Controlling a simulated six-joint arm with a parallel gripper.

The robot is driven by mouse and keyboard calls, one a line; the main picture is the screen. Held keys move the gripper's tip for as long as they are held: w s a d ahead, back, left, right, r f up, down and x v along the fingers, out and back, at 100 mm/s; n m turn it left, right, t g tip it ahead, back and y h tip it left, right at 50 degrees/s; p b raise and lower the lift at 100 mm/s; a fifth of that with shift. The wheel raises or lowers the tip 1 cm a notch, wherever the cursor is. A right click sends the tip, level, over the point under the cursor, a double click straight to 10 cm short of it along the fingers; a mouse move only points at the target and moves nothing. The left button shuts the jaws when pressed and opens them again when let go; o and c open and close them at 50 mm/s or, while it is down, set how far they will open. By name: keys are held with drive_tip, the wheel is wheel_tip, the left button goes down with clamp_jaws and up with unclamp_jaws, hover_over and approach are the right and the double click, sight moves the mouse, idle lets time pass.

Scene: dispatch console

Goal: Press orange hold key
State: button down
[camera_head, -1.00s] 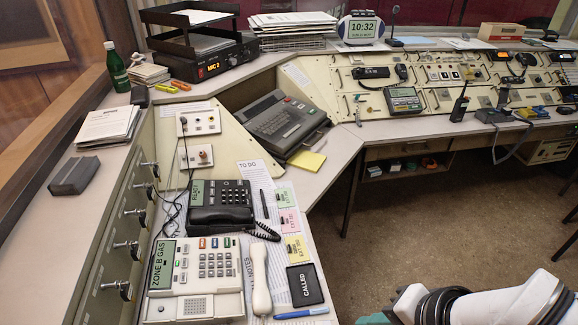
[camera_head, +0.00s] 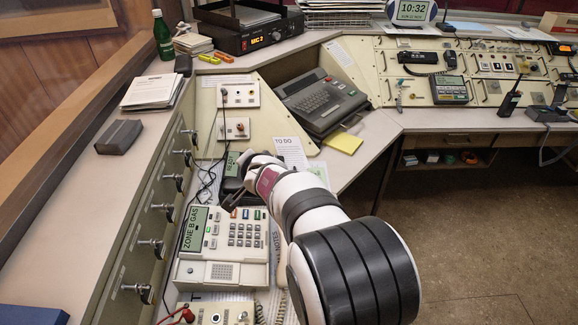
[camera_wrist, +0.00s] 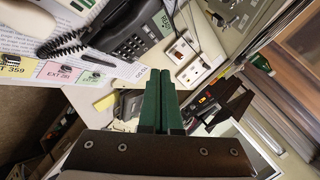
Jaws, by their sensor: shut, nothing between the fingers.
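The cream desk phone (camera_head: 222,248) with the "ZONE B GAS" display lies on the console in the head view. A small orange key (camera_head: 234,213) shows in its row of coloured keys, just left of my arm; its label is too small to read. My gripper (camera_wrist: 160,75) shows in the wrist view as two green fingers, shut together and empty. They point toward the black phone (camera_wrist: 130,38) and the socket plates, apart from them. In the head view my arm hides much of the black phone and the cream phone's handset.
A row of levers (camera_head: 152,245) stands along the panel left of the phone. Socket plates (camera_head: 238,95) and a keyboard terminal (camera_head: 320,100) lie beyond it. A grey box (camera_head: 118,137) and papers (camera_head: 153,92) sit on the left ledge.

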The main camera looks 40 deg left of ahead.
drive_tip(key=h, duration=0.1)
hover_over(234, 216)
drive_tip(key=w+d, duration=0.1)
wheel_tip(234, 216, down, 5)
drive_tip(key=shift+d+g, duration=0.1)
drive_tip(key=shift+g, duration=0.2)
drive_tip(key=shift+s+a+f, duration=0.15)
drive_tip(key=shift+f, duration=1.3)
drive_tip(key=shift+s+a+f, duration=0.1)
drive_tip(key=shift+a+f, duration=0.1)
drive_tip(key=shift+f, duration=1.25)
drive_tip(key=shift+s+a+f, duration=0.15)
drive_tip(key=shift+f, duration=1.3)
drive_tip(key=shift+f, duration=0.4)
drive_tip(key=shift+s+f, duration=0.1)
drive_tip(key=shift+f, duration=0.25)
drive_tip(key=shift+r, duration=0.8)
